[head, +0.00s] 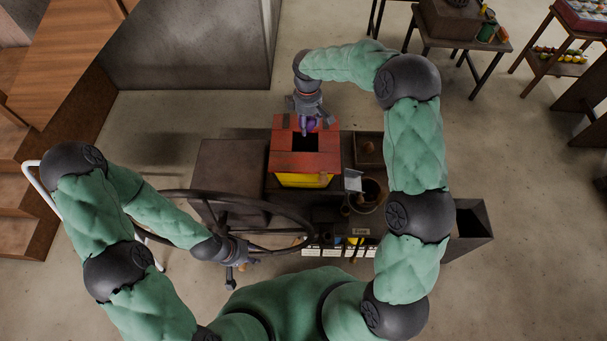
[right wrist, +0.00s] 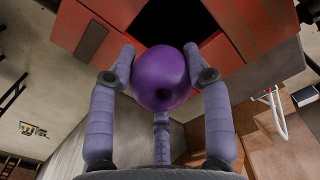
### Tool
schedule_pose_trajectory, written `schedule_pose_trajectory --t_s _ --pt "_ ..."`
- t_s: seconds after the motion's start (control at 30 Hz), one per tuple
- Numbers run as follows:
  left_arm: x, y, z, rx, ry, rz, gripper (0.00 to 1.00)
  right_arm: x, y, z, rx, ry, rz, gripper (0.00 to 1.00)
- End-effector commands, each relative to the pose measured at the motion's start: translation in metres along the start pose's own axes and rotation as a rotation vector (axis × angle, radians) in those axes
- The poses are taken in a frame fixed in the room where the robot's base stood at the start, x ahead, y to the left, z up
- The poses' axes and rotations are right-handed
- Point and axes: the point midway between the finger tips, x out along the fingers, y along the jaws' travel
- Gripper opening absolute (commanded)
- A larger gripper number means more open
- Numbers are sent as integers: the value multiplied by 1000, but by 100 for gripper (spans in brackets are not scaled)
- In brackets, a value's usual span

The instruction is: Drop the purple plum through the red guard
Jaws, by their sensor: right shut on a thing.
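In the head view my right gripper (head: 307,118) is above the far edge of the red guard (head: 282,160), and the plum is mostly hidden there. The red guard has a dark square opening, which also shows beyond the plum in the right wrist view, where the guard (right wrist: 90,30) fills the top. The guard sits on a yellow box (head: 302,181). My left gripper (head: 238,255) is low at the left, by a dark wheel rim; its fingers are too small to read.
A large dark wheel (head: 172,194) stands left of the guard. A brown box (head: 225,165) is behind it. A round pot (head: 370,195) and a small tray (head: 369,150) lie to the right of the guard. A dark bin (head: 470,228) stands further right.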

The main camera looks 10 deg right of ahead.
Motion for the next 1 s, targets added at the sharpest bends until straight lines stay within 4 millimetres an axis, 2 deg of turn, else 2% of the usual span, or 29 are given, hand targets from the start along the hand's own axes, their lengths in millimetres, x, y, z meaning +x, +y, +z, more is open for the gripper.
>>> schedule_pose_trajectory --t_s 0.03,0.1,0.13,0.43,0.57,0.67,1.0 --pt "0 0 0 0 0 0 40 0 0 0 0 0 0 53" --pt "0 0 0 0 0 0 40 0 0 0 0 0 0 72" --pt "0 0 0 0 0 0 40 0 0 0 0 0 0 78" --pt "0 0 0 0 0 0 40 0 0 0 0 0 -1 78" --pt "0 0 0 0 0 0 40 -6 0 0 1 0 0 78" --pt "0 0 0 0 0 0 40 -18 1 0 2 2 2 78" --pt "0 0 0 0 0 0 40 -84 1 -1 1 2 2 78"
